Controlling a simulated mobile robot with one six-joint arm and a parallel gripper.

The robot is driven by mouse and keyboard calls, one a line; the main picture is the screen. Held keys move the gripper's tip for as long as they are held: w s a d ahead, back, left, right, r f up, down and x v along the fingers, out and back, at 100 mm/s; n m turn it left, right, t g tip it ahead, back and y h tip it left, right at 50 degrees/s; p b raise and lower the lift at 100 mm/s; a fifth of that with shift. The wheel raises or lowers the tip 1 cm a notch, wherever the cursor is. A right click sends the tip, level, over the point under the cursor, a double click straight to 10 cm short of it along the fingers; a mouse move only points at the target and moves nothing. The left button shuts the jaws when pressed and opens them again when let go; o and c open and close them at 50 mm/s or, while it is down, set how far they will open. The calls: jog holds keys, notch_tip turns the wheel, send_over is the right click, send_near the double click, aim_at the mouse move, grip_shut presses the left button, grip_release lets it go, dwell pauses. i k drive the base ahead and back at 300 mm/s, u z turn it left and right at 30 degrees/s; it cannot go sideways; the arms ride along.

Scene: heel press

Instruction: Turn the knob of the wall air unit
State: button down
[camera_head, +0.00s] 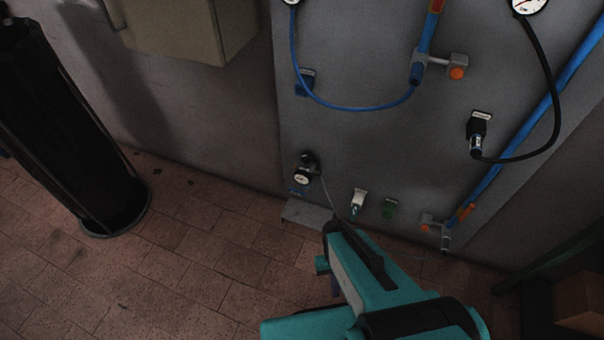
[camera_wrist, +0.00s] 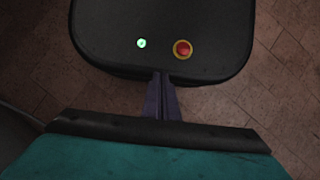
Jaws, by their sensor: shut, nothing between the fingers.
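The wall air unit (camera_head: 303,175) is a small dark fitting low on the grey wall panel, left of the panel's middle. Its black knob (camera_head: 309,159) is on top, with a round white gauge below it. My teal arm reaches in from the bottom of the head view, in front of and below the unit. My gripper (camera_wrist: 162,78) shows in the wrist view with its two dark fingers together and nothing between them. It is apart from the knob, and the wrist view does not show the unit. In the head view the arm mostly hides the fingers.
Blue pipes (camera_head: 530,130) with orange-handled valves run on the right. A black cylinder (camera_head: 70,130) stands left. The tiled floor between is clear.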

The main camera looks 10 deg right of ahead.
aim_at(307, 157)
jog(key=u, duration=0.15)
jog(key=k, duration=0.75)
jog(key=u, duration=0.6)
jog(key=k, duration=0.65)
jog(key=u, duration=0.65)
jog(key=i, duration=1.55)
jog(key=z, duration=0.45)
